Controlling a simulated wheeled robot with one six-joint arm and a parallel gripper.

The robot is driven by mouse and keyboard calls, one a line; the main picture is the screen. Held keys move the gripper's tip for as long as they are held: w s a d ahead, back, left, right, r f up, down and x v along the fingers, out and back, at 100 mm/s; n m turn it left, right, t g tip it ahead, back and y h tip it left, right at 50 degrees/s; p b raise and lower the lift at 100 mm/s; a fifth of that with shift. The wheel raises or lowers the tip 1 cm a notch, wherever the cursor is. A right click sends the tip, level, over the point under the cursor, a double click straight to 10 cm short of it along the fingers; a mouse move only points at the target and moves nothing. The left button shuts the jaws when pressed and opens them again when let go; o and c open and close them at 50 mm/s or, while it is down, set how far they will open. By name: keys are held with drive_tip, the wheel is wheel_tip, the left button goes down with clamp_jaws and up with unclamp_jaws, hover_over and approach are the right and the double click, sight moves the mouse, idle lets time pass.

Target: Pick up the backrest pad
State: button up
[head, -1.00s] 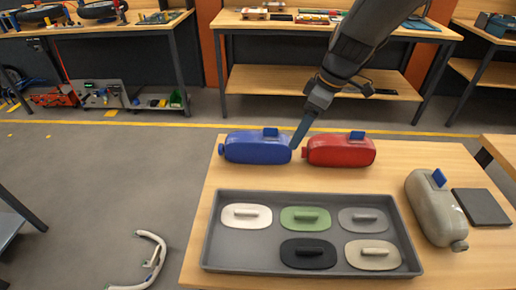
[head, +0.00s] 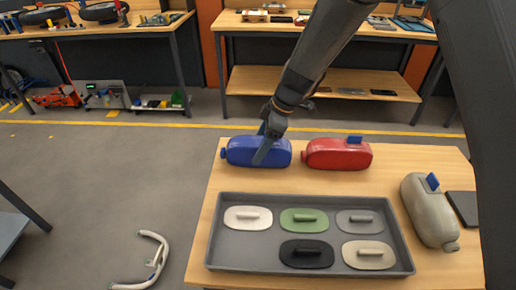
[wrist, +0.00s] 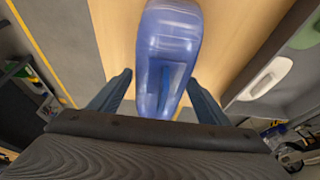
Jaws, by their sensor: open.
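No thing in view is plainly a backrest pad; I cannot tell which one is meant. A grey tray (head: 235,262) on the wooden table holds flat oval pads with raised grips: white (head: 248,218), green (head: 304,220), grey (head: 360,222), black (head: 306,254) and beige (head: 369,255). My gripper (head: 263,154) is behind the tray, at the blue bottle-shaped canister (head: 240,151), partly covering it. In the wrist view the blue canister (wrist: 165,50) lies between my open fingers (wrist: 159,82), with a gap on each side. I cannot tell the height between them.
A red canister (head: 338,154) lies right of the blue one. A grey-beige canister (head: 429,212) and a dark flat plate (head: 463,207) are at the table's right. A white curved frame (head: 152,262) lies on the floor at left. Workbenches stand behind.

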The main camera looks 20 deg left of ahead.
drive_tip(key=shift+a+f, duration=0.1)
drive_tip(key=shift+f, duration=0.2)
drive_tip(key=c, duration=1.4)
drive_tip(key=shift+o, duration=0.2)
drive_tip(key=shift+r, duration=0.1)
wheel_tip(320, 180, up, 10)
drive_tip(key=b, duration=0.3)
